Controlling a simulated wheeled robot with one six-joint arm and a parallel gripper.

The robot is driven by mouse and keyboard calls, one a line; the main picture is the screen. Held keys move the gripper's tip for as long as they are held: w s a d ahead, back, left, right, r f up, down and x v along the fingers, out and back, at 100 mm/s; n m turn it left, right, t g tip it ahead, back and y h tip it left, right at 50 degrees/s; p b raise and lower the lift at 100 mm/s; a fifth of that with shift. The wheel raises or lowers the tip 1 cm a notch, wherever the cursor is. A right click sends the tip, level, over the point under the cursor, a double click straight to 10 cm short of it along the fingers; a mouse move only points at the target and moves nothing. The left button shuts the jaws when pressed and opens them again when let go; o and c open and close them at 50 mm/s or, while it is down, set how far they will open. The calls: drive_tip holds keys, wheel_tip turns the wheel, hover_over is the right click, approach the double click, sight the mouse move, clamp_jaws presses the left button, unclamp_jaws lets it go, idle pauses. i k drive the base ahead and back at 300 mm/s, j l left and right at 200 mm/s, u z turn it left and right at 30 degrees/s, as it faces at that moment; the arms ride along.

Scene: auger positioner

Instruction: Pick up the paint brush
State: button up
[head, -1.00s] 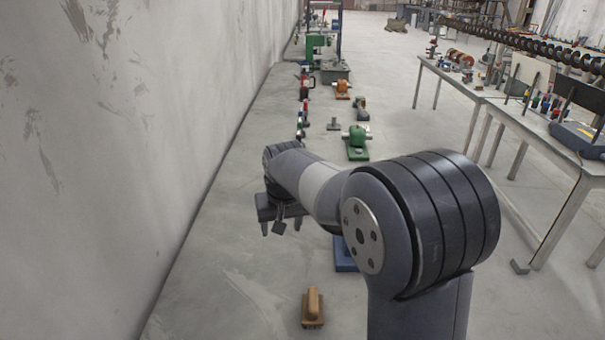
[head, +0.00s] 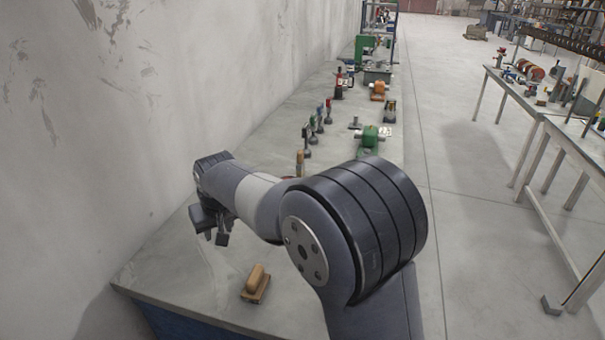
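No item is clearly a paint brush. A small brush-like block with a tan wooden grip (head: 257,277) lies on the near end of the grey bench, in front of my arm. My gripper (head: 216,234) hangs above the bench to the left of this block and farther back, pointing down. Its fingers look apart, with nothing seen between them. An upright item with an orange-brown top (head: 300,160) shows partly behind my arm; I cannot tell what it is. My arm hides part of the bench.
The bench (head: 180,270) runs along a grey wall (head: 110,130) on the left. Slim upright tools (head: 318,118), a green machine (head: 370,137) and an orange one (head: 378,90) stand farther along it. Open floor lies right, then a cluttered table (head: 560,122).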

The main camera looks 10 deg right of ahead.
sight(300, 168)
drive_tip(key=l+u, duration=0.2)
drive_tip(key=l, duration=0.3)
drive_tip(key=k+l+u, duration=0.2)
drive_tip(key=l, duration=0.3)
drive_tip(key=i+l+u, duration=0.1)
drive_tip(key=l, duration=0.25)
drive_tip(key=i+l+u, duration=0.1)
drive_tip(key=i+l, duration=0.3)
drive_tip(key=l, duration=0.3)
drive_tip(key=i+l+u, duration=0.15)
drive_tip(key=l, duration=0.2)
drive_tip(key=i+l+u, duration=0.1)
drive_tip(key=l, duration=0.3)
drive_tip(key=i+l+u, duration=0.1)
drive_tip(key=i+l, duration=0.15)
drive_tip(key=i+l+u, duration=0.1)
drive_tip(key=l, duration=0.3)
drive_tip(key=i+l+u, duration=0.1)
drive_tip(key=i+l, duration=0.2)
drive_tip(key=i+l+u, duration=0.1)
drive_tip(key=l, duration=0.3)
drive_tip(key=i+l+u, duration=0.1)
drive_tip(key=i+l, duration=0.15)
drive_tip(key=l, duration=0.15)
